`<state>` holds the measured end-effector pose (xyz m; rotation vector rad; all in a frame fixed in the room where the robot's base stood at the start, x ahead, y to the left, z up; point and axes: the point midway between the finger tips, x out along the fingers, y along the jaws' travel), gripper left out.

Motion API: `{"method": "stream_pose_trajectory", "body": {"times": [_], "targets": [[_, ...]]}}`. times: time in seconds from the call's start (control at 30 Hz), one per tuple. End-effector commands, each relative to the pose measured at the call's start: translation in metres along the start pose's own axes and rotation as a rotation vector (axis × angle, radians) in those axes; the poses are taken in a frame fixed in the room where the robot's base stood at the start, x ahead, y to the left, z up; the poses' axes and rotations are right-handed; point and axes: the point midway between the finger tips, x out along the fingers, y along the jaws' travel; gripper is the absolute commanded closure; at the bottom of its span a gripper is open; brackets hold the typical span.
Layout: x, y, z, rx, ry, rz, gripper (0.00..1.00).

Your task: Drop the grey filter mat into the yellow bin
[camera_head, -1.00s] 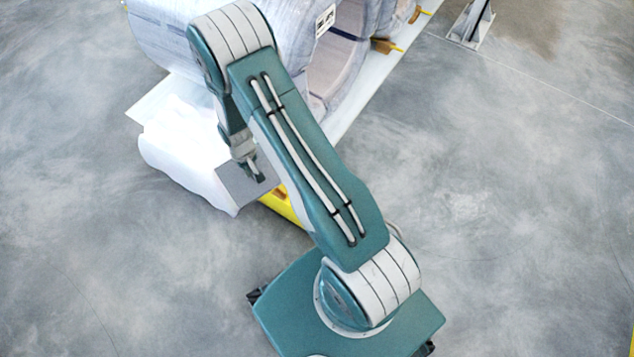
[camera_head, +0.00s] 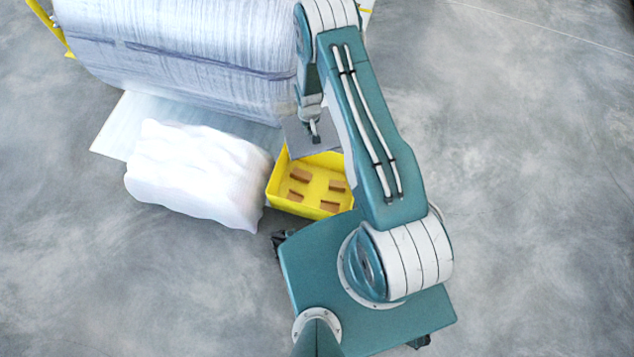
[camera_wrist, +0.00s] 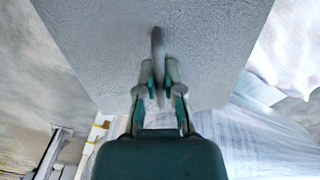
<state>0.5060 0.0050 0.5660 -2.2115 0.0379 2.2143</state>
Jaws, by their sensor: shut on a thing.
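The grey filter mat (camera_head: 296,134) is a flat grey sheet held by my gripper (camera_head: 315,136) at the back of the yellow bin. In the wrist view the mat (camera_wrist: 205,45) fills the upper middle, and my gripper (camera_wrist: 159,75) is shut on a dark grey loop on its face. The yellow bin (camera_head: 283,202) stands on the floor beside my base, open at the top, with several brown blocks inside. In the head view the mat overlaps the bin's back edge; I cannot tell its height above it.
A white crumpled bundle (camera_head: 190,172) lies left of the bin. A large wrapped coil (camera_head: 180,60) stands behind, over a pale sheet (camera_head: 113,135). A yellow frame part (camera_head: 48,28) shows at top left. The floor on the right (camera_head: 540,190) is clear.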

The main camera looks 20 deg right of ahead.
Motion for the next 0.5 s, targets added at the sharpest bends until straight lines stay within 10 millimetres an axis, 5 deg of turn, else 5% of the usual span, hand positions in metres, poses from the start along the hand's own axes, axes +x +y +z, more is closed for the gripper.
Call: {"method": "stream_pose_trajectory", "body": {"times": [0.3, 0.5], "targets": [[0.119, 0.002, 0.009, 0.030, -0.004, -0.002, 1.00], [0.171, -0.001, 0.022, 0.041, -0.002, 0.004, 1.00]]}}
